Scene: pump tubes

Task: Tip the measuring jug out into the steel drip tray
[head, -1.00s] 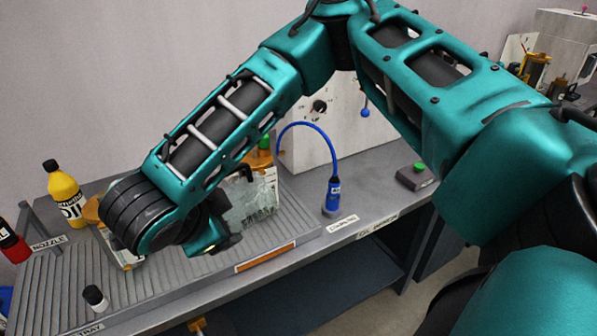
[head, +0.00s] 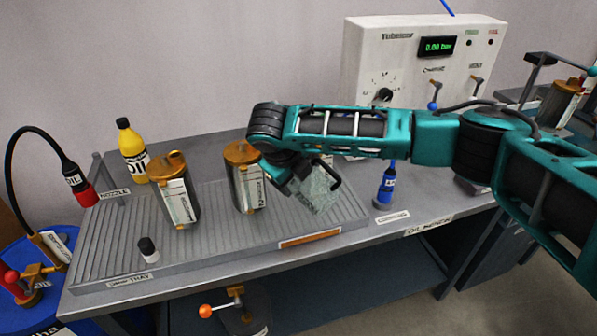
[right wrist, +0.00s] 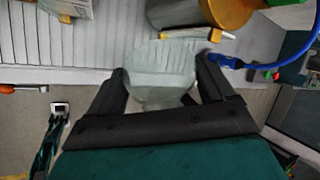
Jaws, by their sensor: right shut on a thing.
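The clear measuring jug (head: 318,192) is in my right gripper (head: 292,178), tilted, above the right part of the ribbed drip tray (head: 215,228). In the right wrist view the jug (right wrist: 160,72) sits between the two dark fingers, which are shut on it. The tray's ribs (right wrist: 50,45) show to its left there. I cannot tell whether any liquid is in the jug or leaving it. My left gripper is not in view.
Two steel cylinders with brass caps (head: 177,203) (head: 246,180) stand on the tray, left of the jug. A small black-capped bottle (head: 148,250) is near the tray's front. A yellow oil bottle (head: 132,150) stands behind; a blue coupling (head: 387,185) is at right.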

